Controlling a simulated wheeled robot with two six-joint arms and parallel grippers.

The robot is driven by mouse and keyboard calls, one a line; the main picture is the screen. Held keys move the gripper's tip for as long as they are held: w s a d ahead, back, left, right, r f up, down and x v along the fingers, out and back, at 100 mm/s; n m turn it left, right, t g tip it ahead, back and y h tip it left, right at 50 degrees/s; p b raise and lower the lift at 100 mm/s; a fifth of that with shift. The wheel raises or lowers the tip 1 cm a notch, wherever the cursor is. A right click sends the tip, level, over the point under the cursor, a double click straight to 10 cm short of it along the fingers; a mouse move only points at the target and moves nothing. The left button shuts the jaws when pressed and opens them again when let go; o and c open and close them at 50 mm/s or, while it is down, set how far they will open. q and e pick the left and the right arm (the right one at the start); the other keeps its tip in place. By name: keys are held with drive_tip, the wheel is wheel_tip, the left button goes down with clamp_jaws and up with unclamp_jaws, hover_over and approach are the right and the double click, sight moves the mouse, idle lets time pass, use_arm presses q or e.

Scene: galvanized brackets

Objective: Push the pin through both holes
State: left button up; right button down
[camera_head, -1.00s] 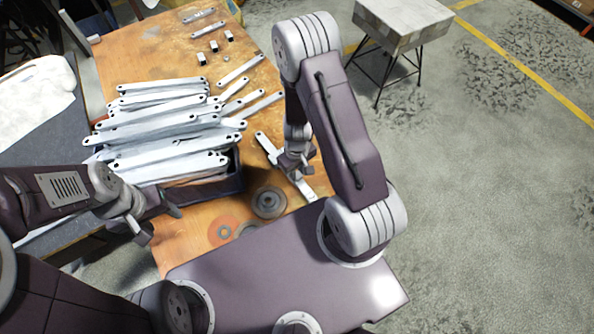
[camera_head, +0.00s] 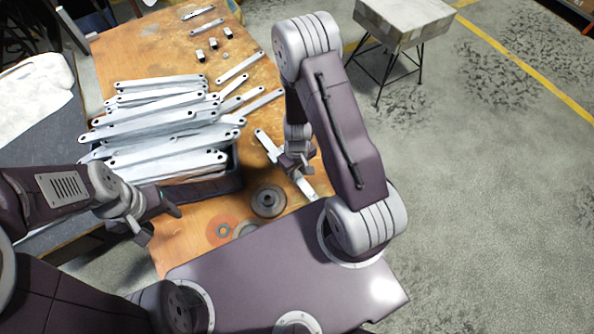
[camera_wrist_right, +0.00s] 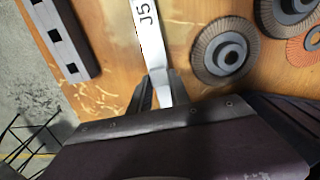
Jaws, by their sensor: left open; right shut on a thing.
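A pale flat bracket (camera_head: 268,145) lies at an angle near the table's right edge. The right wrist view shows it (camera_wrist_right: 148,32) with dark "J5" lettering. My right gripper (camera_head: 296,170) is shut on this bracket, with a dark finger on each side of it (camera_wrist_right: 160,92). The finger tips and the gripped part are partly hidden in the head view. My left gripper (camera_head: 158,219) is open and empty, low at the table's left front, beside the crate. I cannot make out the pin or both holes in these views.
A dark crate (camera_head: 232,182) heaped with pale brackets (camera_head: 150,125) fills the table's left. Grey and orange discs (camera_head: 268,201) lie in front.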

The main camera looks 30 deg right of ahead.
drive_tip(key=c, duration=1.1)
unclamp_jaws()
drive_tip(key=shift+c, duration=0.2)
wheel_tip(320, 180, up, 9)
drive_tip(key=p, duration=0.9)
